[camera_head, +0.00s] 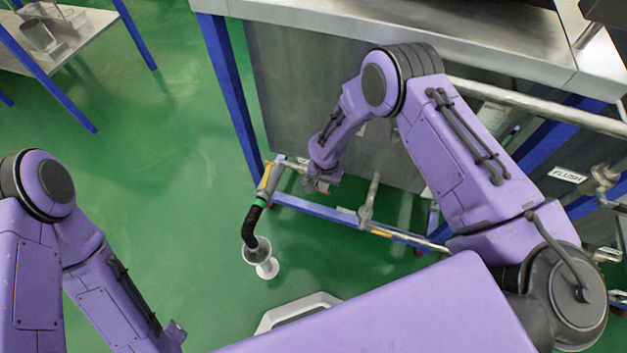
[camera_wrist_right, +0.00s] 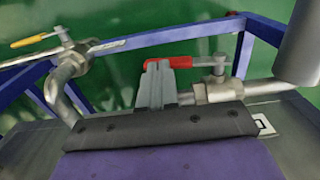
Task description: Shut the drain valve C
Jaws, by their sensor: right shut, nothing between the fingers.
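A valve (camera_wrist_right: 218,92) with a red lever (camera_wrist_right: 192,62) sits on a metal pipe in the right wrist view. The lever points left and looks roughly in line with the pipe. I cannot read a letter C on any valve. My right gripper (camera_wrist_right: 157,70) is shut and empty, its fingertips at the lever's left end and covering part of it; I cannot tell whether they touch. In the head view the right gripper (camera_head: 324,186) is low beside the grey tank, with a bit of red by it. My left arm shows at the lower left, but its gripper is not visible.
A yellow-handled valve (camera_wrist_right: 34,40) stands left of the red one. A black hose (camera_head: 250,226) drops into a white funnel (camera_head: 257,252) on the green floor. Blue frame rails (camera_head: 305,210) surround the pipes. A FLUSH label (camera_head: 567,174) hangs at right.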

